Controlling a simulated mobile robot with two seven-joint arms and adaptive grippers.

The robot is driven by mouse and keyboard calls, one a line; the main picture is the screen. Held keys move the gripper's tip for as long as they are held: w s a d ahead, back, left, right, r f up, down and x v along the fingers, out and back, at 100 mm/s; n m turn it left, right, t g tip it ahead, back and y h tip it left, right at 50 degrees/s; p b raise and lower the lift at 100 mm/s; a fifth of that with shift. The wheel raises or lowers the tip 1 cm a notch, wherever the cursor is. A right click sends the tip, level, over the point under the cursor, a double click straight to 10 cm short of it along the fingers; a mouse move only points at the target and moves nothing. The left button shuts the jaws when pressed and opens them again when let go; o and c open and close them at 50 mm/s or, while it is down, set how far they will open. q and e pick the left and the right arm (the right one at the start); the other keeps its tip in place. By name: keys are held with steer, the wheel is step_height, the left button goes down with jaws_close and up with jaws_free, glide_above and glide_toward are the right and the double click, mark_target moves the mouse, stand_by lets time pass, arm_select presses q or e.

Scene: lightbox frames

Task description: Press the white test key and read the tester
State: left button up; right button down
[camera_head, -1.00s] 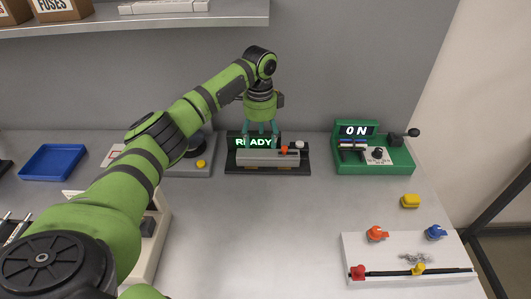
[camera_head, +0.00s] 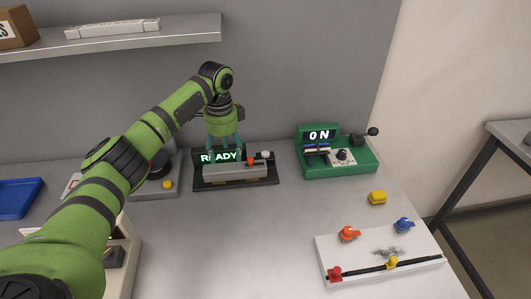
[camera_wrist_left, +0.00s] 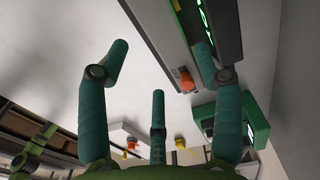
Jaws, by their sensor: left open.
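The tester (camera_head: 212,181) is a dark base with a grey bar, standing at the back of the bench. Its green display reads READY (camera_head: 207,157), partly covered by my fingers. The white test key (camera_head: 265,154) is at the tester's right end, beside an orange knob (camera_head: 251,161). My left gripper (camera_head: 224,147) is open and empty, pointing down over the tester, left of the white key. In the left wrist view the tester (camera_wrist_left: 150,22) and its orange knob (camera_wrist_left: 185,80) show beyond the spread fingers; I cannot make out the white key there. My right gripper is out of view.
A green device (camera_head: 340,170) showing ON stands right of the tester. A grey device with a yellow button (camera_head: 167,185) is at the left. The middle bench is clear.

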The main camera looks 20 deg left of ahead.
arm_select(q)
jaws_close()
stand_by(1.1)
